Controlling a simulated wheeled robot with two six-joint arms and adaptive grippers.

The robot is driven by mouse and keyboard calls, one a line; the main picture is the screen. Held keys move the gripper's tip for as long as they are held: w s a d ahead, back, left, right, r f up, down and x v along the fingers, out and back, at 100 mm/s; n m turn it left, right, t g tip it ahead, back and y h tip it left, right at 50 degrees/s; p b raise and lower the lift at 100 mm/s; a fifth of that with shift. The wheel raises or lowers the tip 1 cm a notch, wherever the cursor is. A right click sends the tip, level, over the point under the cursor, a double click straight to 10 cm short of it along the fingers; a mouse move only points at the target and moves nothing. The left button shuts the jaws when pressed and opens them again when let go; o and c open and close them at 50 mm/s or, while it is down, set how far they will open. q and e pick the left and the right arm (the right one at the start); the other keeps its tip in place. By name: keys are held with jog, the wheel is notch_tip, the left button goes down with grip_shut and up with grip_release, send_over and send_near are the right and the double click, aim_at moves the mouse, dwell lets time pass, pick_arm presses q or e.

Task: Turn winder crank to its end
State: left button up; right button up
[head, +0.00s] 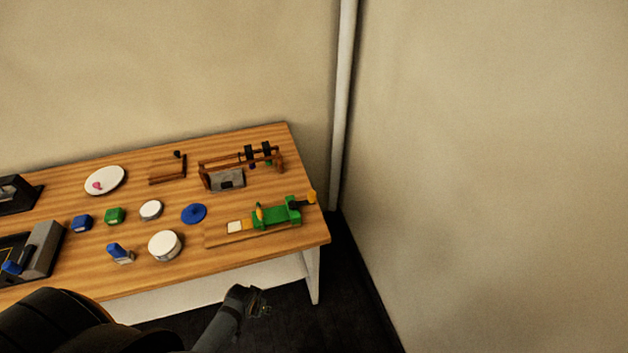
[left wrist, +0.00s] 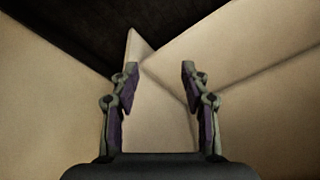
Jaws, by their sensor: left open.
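A green device (head: 285,213) with orange parts stands on a wooden board near the right end of the table. It looks like the winder, but I cannot be sure. A dark arm with an orange knob (head: 311,197) sticks out at its right end and may be the crank. My left gripper (head: 262,303) is in front of the table's front edge, below and apart from the green device. In the left wrist view the left gripper (left wrist: 159,75) is open, with nothing between its fingers. My right gripper is not in view.
A wooden frame (head: 203,178) with black blocks stands behind the green device, beside a small wooden box (head: 167,170). A blue disc (head: 194,213), a white round jar (head: 165,246) and a white plate (head: 112,175) are to the left. Walls close off the back and right.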

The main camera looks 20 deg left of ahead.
pick_arm(q)
notch_tip(320, 180, up, 9)
jog(key=w+p, duration=0.2)
notch_tip(320, 180, up, 27)
jog(key=n+g+h+p, duration=0.15)
jog(key=n+p, duration=0.35)
jog(key=n, duration=1)
send_over(313, 193)
jog(key=shift+s+a+r+g+y, duration=0.15)
jog(key=shift+r+g+y, duration=0.1)
jog(key=shift+g, duration=0.2)
jog(key=shift+r, duration=0.3)
jog(key=shift+f, duration=0.2)
notch_tip(313, 193, down, 10)
jog(key=shift+f+p, duration=0.1)
jog(key=shift+p, duration=0.95)
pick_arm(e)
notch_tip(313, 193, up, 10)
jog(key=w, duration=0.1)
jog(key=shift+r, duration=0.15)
pick_arm(q)
jog(key=shift+c, duration=0.4)
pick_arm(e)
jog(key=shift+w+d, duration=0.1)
